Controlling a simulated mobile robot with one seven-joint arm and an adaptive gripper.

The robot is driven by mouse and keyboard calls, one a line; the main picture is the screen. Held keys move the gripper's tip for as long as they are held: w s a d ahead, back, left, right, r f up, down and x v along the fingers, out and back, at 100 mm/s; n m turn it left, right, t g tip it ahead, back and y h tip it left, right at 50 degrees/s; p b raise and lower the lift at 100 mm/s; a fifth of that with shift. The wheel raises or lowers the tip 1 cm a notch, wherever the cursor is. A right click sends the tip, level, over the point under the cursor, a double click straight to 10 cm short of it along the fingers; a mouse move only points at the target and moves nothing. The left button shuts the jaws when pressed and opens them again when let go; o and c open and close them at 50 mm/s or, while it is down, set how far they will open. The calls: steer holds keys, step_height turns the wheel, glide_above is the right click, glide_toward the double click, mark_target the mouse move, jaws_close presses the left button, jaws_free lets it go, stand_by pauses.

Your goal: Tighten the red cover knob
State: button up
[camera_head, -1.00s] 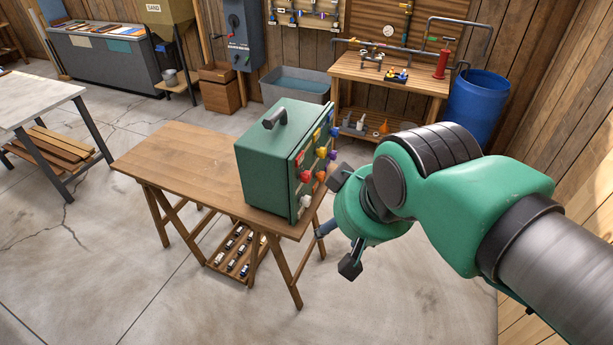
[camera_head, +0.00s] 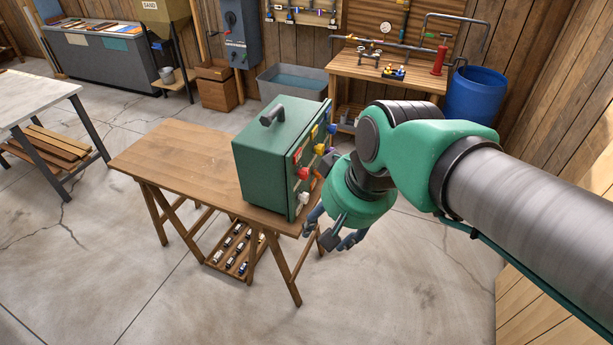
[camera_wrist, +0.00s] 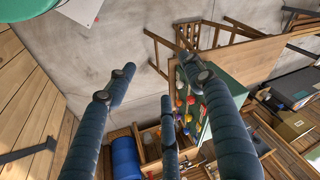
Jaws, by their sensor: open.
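A green box (camera_head: 264,150) with a dark top handle stands on a wooden trestle table. Its right face carries several coloured knobs. The red knob (camera_head: 303,174) is low on that face, near the front edge, above a white one (camera_head: 303,198). My gripper (camera_head: 329,236) is open and empty, just right of the box and below knob height, apart from the knobs; my wrist hides some of them. In the wrist view the open fingers (camera_wrist: 148,95) spread wide.
The trestle table (camera_head: 165,160) has a bare left half and a lower shelf (camera_head: 236,250) with several small items. A workbench (camera_head: 390,78) with pipes and a blue barrel (camera_head: 476,95) stand behind. The floor in front is clear.

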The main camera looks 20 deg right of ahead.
steer(key=w+a+f+m+g+y, duration=0.2)
steer(key=w+f+m+g+y, duration=0.1)
steer(key=w+f+m+y, duration=0.35)
steer(key=m+t+y+b, duration=0.1)
steer(key=m+t+y, duration=0.4)
steer(key=m+t, duration=0.95)
glide_toward(308, 176)
steer(key=s+d+r+m+g, duration=0.2)
steer(key=d+g, duration=0.1)
steer(key=shift+t, duration=0.25)
steer(key=shift+w+a, duration=0.1)
steer(key=shift+a, duration=0.05)
steer(key=b+x, duration=0.2)
steer(key=x, duration=1.1)
steer(key=shift+w+a, duration=0.15)
steer(key=c, duration=1.2)
